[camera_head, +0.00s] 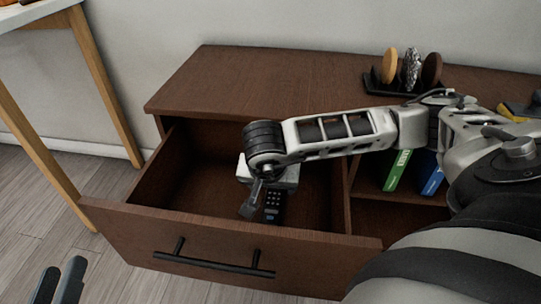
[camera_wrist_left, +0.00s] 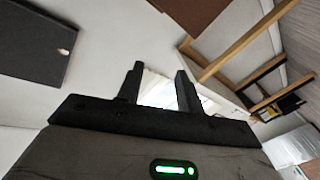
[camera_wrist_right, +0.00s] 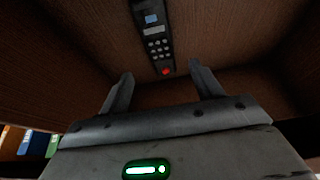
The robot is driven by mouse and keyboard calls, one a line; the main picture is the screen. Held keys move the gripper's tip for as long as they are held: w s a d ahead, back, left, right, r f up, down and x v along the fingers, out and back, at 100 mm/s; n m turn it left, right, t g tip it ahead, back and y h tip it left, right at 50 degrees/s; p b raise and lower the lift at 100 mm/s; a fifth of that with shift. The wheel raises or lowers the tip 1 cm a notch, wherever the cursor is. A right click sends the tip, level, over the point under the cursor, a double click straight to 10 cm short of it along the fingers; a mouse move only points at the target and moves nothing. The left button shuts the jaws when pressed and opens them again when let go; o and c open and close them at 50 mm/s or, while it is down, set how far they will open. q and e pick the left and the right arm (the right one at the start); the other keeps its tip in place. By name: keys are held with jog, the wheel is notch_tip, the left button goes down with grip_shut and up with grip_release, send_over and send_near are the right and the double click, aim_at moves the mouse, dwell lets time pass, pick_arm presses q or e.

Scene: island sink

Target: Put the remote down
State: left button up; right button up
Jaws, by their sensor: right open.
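The remote (camera_head: 273,205) is dark with light buttons and lies in the open drawer (camera_head: 170,190), partly hidden by my right gripper in the head view. In the right wrist view the remote (camera_wrist_right: 153,38) shows a small screen, grey keys and a red button, lying beyond and between the fingertips. My right gripper (camera_head: 252,207) reaches down into the drawer; its fingers (camera_wrist_right: 161,82) are apart with nothing between them. My left gripper (camera_head: 58,280) is at the lower left, outside the drawer; its fingers (camera_wrist_left: 158,82) are apart and empty.
The brown cabinet (camera_head: 240,80) has a stand (camera_head: 390,86) with several oval pieces on top. Green (camera_head: 397,170) and blue (camera_head: 431,175) books stand in the shelf right of the drawer. A wooden-legged table (camera_head: 105,90) is at the left. The drawer's left part is clear.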

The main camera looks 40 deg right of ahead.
jog(key=shift+p+v, duration=0.4)
jog(key=shift+v, duration=1.35)
